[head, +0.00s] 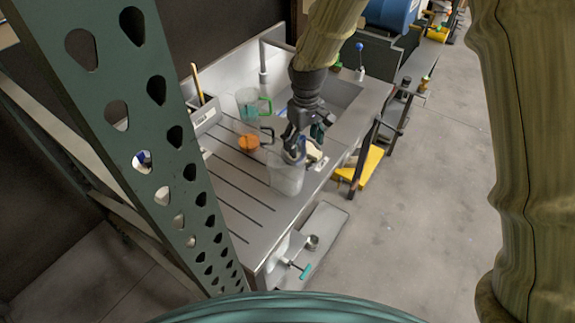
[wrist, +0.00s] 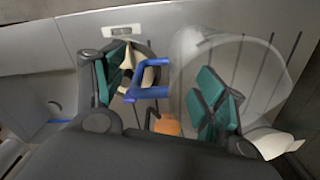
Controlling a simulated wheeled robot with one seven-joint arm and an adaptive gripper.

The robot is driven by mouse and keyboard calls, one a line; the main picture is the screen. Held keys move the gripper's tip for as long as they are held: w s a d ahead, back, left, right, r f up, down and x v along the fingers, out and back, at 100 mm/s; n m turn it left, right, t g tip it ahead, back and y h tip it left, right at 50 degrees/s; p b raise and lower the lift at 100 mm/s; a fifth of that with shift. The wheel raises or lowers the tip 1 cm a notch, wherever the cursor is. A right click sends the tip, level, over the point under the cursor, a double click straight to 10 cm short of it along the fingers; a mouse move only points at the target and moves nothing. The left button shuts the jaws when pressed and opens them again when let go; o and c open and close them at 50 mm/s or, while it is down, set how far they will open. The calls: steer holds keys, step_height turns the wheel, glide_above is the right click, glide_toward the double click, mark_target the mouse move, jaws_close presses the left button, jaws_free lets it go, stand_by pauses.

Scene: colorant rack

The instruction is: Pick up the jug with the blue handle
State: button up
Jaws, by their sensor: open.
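The jug with the blue handle is a clear, see-through jug (head: 287,180) standing on the grey counter, below my gripper in the head view. Its blue handle (head: 293,154) is at my gripper's fingers. My gripper (head: 298,138) is open and points down at the jug. In the wrist view, the blue handle (wrist: 148,93) shows between the two green-padded fingers (wrist: 165,92), nearer the left one. The clear jug body (wrist: 250,55) is to the right, and the right finger overlaps it. I cannot tell whether the fingers touch the jug.
A jug with a green handle (head: 247,103) stands farther back. An orange object (head: 249,142) lies left of my gripper, also visible in the wrist view (wrist: 168,125). A sink basin (head: 338,95) is behind. A green perforated post (head: 150,150) stands at left. The counter's front left is clear.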

jaws_close()
stand_by(0.3)
stand_by(0.4)
